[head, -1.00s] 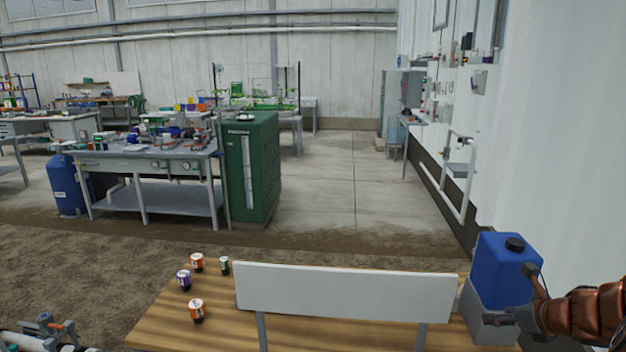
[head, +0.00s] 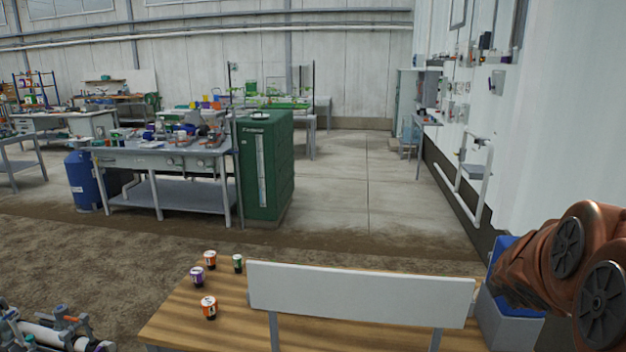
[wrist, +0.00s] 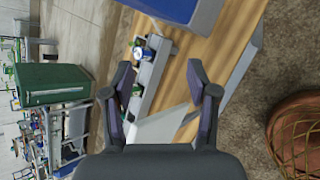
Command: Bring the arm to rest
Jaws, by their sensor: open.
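My gripper (wrist: 161,100) shows in the wrist view with its two fingers apart and nothing between them. Beyond the fingers lie the wooden table and the back of a white board. The gripper itself does not show in the head view.
The wooden table (head: 180,322) carries a white board (head: 360,293) on posts and several small labelled cups (head: 209,308) at its left. A white wall (head: 570,110) stands close on the right. A green cabinet (head: 280,170) and workbench (head: 165,157) stand farther back. Open floor (head: 370,190) lies between.

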